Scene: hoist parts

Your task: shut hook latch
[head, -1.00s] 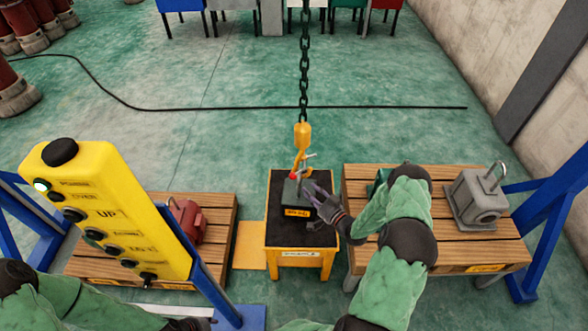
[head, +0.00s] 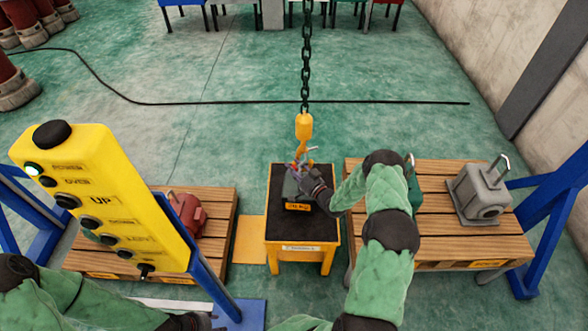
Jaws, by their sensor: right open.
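The yellow-orange hook (head: 303,128) hangs on a dark chain (head: 306,60) over a small stand (head: 303,251) with a black top. Its lower end is at the top of a dark grey part with an orange label (head: 297,207) that sits on the stand. My right gripper (head: 308,181) is open at the hook's lower end, just above the part. It covers much of the latch area, so I cannot tell whether the latch is open or shut. My left arm (head: 75,300) is at the lower left; its gripper (head: 195,322) is only partly seen, at the bottom edge.
A yellow control pendant (head: 105,200) on a blue post stands at the left. A wooden pallet with a red part (head: 188,214) is behind it. A pallet at the right bears a grey part with a shackle (head: 481,193) and a green part (head: 414,190).

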